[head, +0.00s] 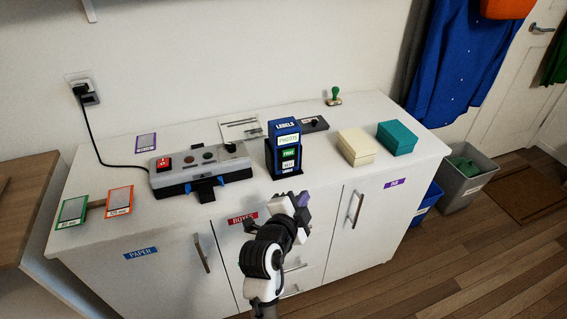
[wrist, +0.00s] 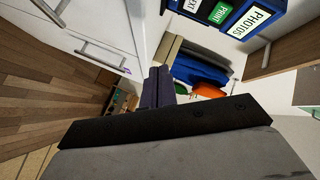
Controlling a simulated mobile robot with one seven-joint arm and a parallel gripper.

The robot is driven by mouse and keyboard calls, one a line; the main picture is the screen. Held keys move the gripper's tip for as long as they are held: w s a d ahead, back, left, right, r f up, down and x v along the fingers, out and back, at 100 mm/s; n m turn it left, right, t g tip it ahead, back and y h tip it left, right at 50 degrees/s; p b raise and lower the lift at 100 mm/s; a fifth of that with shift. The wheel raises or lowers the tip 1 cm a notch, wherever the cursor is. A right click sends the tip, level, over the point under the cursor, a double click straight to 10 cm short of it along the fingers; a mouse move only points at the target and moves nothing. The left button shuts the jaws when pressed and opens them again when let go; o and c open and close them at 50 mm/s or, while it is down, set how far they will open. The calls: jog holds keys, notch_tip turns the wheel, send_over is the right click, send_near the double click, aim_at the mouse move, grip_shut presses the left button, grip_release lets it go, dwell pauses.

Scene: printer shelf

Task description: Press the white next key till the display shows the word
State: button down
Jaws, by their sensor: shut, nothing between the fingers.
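The blue label printer (head: 271,158) stands upright near the front of the white cabinet top. Its display (head: 288,140) reads PHOTOS, and the same display (wrist: 250,18) is clear in the wrist view. Below the display is a green PRINT key (head: 289,153), and under that the white next key (head: 287,165). In the wrist view the white next key (wrist: 192,5) is cut by the top edge. My gripper (head: 302,201) is shut and empty, in front of and below the printer, apart from it. Its dark fingers show in the wrist view (wrist: 158,86).
A grey device with a red switch (head: 164,163) stands left of the printer. A green-handled stamp (head: 335,97) is behind. Cards (head: 119,201) lie at the left. Cabinet handles (head: 202,253) stick out in front.

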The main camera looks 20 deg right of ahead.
dwell(0.3)
send_near(293, 165)
jog(key=d, duration=0.1)
jog(key=w+d+f, duration=0.1)
jog(key=d, duration=0.2)
jog(key=shift+w+d+f, duration=0.15)
jog(key=shift+w+f, duration=0.1)
jog(key=shift+w, duration=0.65)
jog(key=shift+w, duration=0.2)
dwell(1.2)
jog(key=shift+w+b, duration=0.25)
jog(key=shift+b, duration=0.05)
jog(key=shift+w, duration=0.45)
dwell(0.6)
jog(key=shift+s+b, duration=0.1)
jog(key=shift+b, duration=0.2)
jog(key=shift+s, duration=0.8)
